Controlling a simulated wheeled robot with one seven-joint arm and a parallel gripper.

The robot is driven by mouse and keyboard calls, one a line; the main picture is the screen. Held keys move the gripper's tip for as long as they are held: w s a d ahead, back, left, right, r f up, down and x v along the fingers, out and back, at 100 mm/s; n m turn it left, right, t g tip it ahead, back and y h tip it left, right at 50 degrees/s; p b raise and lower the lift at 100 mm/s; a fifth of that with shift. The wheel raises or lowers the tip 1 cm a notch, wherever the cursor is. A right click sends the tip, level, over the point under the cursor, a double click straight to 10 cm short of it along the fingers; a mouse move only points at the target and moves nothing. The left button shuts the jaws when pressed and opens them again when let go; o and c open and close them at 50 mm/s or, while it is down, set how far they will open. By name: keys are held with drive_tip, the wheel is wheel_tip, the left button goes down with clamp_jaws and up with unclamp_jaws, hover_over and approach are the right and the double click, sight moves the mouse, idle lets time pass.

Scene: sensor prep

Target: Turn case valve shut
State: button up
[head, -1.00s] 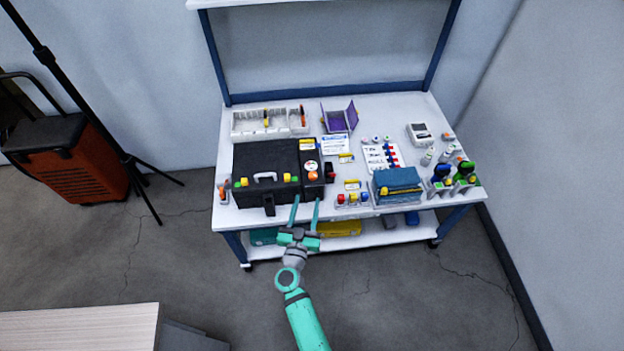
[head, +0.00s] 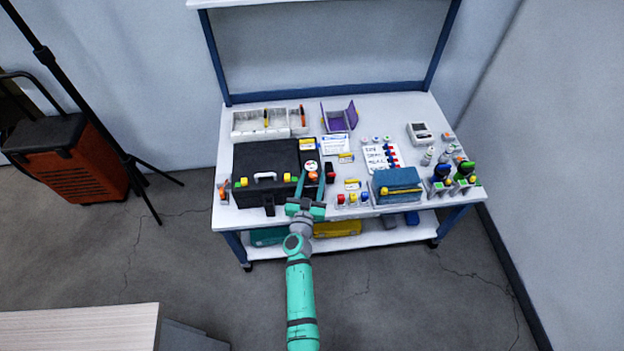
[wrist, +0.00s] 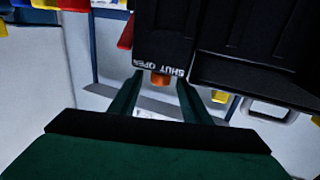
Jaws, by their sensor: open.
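The black case (head: 265,160) stands on the left of the white workbench. Its valve is a small orange knob (head: 313,176) on the front of the case's right-hand section. In the wrist view the orange knob (wrist: 160,80) sits just below printed SHUT and OPEN marks, which appear upside down. My gripper (head: 311,180) is open in front of the case, its two long green fingers pointing at it. In the wrist view my gripper (wrist: 160,93) has one fingertip on each side of the knob, with visible gaps. The knob's exact turn is too small to read.
A red-and-black part (head: 330,172) stands close right of the fingers. Further right are small coloured knobs (head: 353,199) and a blue box (head: 397,186). A silver handle (wrist: 270,110) and yellow latches are on the case front. The floor before the bench is clear.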

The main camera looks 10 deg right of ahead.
drive_tip(key=c, duration=1)
drive_tip(key=shift+c, duration=0.2)
drive_tip(key=shift+w+a+m+h, duration=0.1)
drive_tip(key=shift+m+h, duration=0.2)
drive_tip(key=shift+h, duration=0.2)
drive_tip(key=shift+w+a+m+g+h, duration=0.1)
drive_tip(key=shift+a+m+g+h, duration=0.05)
drive_tip(key=shift+m+g+h, duration=0.5)
drive_tip(key=shift+w+a+m+g+h, duration=0.1)
drive_tip(key=shift+m+g+h, duration=0.3)
drive_tip(key=shift+h, duration=0.45)
drive_tip(key=shift+a+m+g+h, duration=0.1)
drive_tip(key=shift+m+g+h, duration=1.45)
drive_tip(key=shift+h, duration=0.15)
